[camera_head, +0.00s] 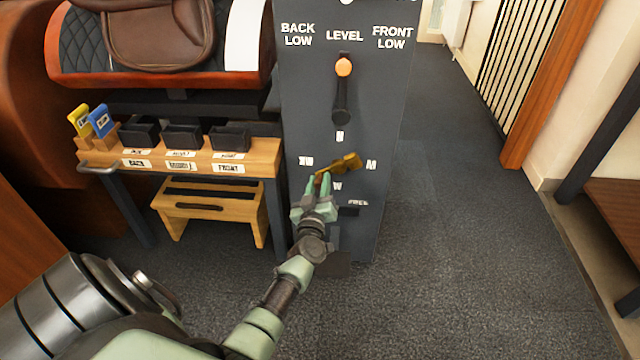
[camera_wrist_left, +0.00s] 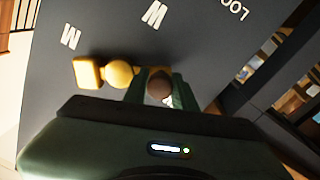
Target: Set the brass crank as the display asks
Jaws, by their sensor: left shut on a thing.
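The brass crank (camera_head: 349,162) is on the dark upright panel (camera_head: 305,95), among white letter marks. Its broad end points right, toward the mark that looks like M (camera_head: 371,165). My left gripper (camera_head: 319,181) is shut at the crank's left, lower side. In the left wrist view, the brass crank (camera_wrist_left: 90,73) lies left of the fingers (camera_wrist_left: 160,92), which close around a brown round grip (camera_wrist_left: 160,84). My right gripper is not in view.
Left of the panel stands a wooden bench (camera_head: 258,160) with labelled black bins and blue and yellow cards (camera_head: 101,121). A wooden step stool (camera_head: 207,207) is under it. A brown saddle (camera_head: 158,35) is above. Carpet right of the panel is clear.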

